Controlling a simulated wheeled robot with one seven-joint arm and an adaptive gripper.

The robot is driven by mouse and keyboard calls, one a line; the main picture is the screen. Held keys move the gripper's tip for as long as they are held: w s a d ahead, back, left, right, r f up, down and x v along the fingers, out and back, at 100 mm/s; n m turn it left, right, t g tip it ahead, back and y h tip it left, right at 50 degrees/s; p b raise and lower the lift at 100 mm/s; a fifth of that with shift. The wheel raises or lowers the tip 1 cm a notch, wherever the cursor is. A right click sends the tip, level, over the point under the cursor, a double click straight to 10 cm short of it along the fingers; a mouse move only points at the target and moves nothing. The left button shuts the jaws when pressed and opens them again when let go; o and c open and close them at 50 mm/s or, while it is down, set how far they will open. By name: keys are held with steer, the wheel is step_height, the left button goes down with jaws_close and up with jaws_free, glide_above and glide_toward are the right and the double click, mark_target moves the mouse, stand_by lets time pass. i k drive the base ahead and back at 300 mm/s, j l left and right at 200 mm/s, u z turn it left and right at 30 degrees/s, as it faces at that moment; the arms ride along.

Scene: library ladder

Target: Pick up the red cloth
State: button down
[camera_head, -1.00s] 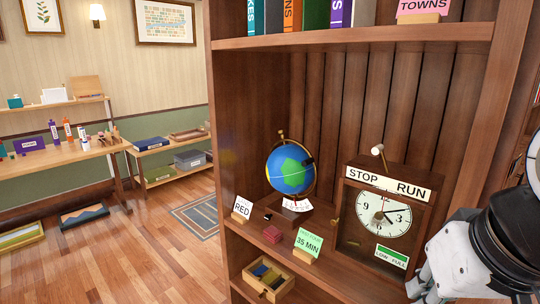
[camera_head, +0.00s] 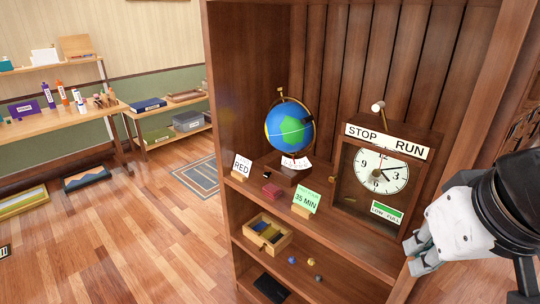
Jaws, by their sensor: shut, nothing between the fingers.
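A small folded dark red piece (camera_head: 272,191), which looks like the red cloth, lies on the middle shelf (camera_head: 345,245) of the bookcase. It sits in front of the globe's base and left of a green "35 MIN" card. My gripper (camera_head: 411,257) is at the lower right, by the right part of that shelf. Its fingers are closed and hold nothing. It is well apart from the red piece, to its right.
A globe (camera_head: 290,127) stands behind the red piece, with a "RED" card (camera_head: 241,167) to its left. The clock box (camera_head: 382,170) and green card (camera_head: 306,202) stand towards my gripper. Below are a wooden tray (camera_head: 285,238) and small balls (camera_head: 311,262).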

mark_target(271, 191)
steer(key=i+j+u, duration=0.2)
steer(key=i+j, duration=0.2)
steer(key=i+j+u, duration=0.15)
steer(key=i+j, duration=0.2)
steer(key=i, duration=0.15)
steer(key=i+j+u, duration=0.2)
steer(key=i, duration=0.25)
steer(key=j, duration=0.1)
